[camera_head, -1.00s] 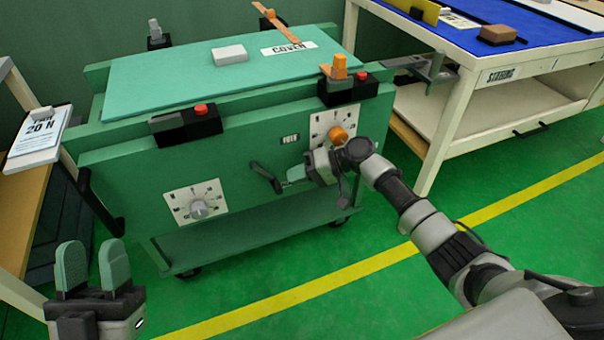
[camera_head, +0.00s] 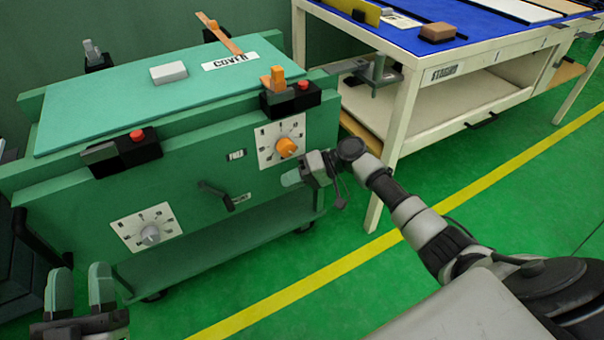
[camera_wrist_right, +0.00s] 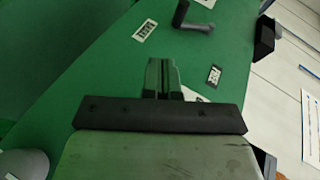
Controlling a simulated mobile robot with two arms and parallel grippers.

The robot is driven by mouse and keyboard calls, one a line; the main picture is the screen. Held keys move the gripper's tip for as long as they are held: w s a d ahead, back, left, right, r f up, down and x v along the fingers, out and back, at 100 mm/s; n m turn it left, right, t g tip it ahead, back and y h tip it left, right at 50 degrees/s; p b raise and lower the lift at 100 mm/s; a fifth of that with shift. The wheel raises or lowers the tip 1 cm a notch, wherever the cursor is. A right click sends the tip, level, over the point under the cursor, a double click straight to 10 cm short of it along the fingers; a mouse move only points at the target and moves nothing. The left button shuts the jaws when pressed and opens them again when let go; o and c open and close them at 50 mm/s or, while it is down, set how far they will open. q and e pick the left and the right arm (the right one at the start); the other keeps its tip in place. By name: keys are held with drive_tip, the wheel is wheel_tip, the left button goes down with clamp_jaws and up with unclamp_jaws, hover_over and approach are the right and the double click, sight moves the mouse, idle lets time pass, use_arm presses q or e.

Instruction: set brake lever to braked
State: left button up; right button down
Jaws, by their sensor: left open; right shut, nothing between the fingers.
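A black lever (camera_head: 216,195) sticks out from the green cart's front panel, slanting down to the right in the head view. One small label (camera_head: 237,155) is above it and another (camera_head: 241,198) is by its lower end. The lever also shows near the top of the right wrist view (camera_wrist_right: 181,14). My left gripper (camera_head: 80,288) is open and empty at the lower left.
The panel also carries an orange knob (camera_head: 286,147) and a grey knob (camera_head: 150,234) on dial plates. Red-button boxes (camera_head: 137,135) sit on the cart's upper edge. A white table (camera_head: 398,130) stands to the right. The floor right of the cart is clear.

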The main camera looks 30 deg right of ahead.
use_arm(q)
drive_tip(key=shift+w+a+f+g+y, duration=0.1)
drive_tip(key=shift+w+f+g+y, duration=0.1)
drive_tip(key=shift+f+g, duration=0.15)
drive_tip(key=shift+w+f+g+y, duration=0.1)
drive_tip(key=shift+f+g+y, duration=0.15)
drive_tip(key=shift+f, duration=0.1)
use_arm(e)
drive_tip(key=shift+v, duration=1.35)
drive_tip(key=shift+f, duration=0.15)
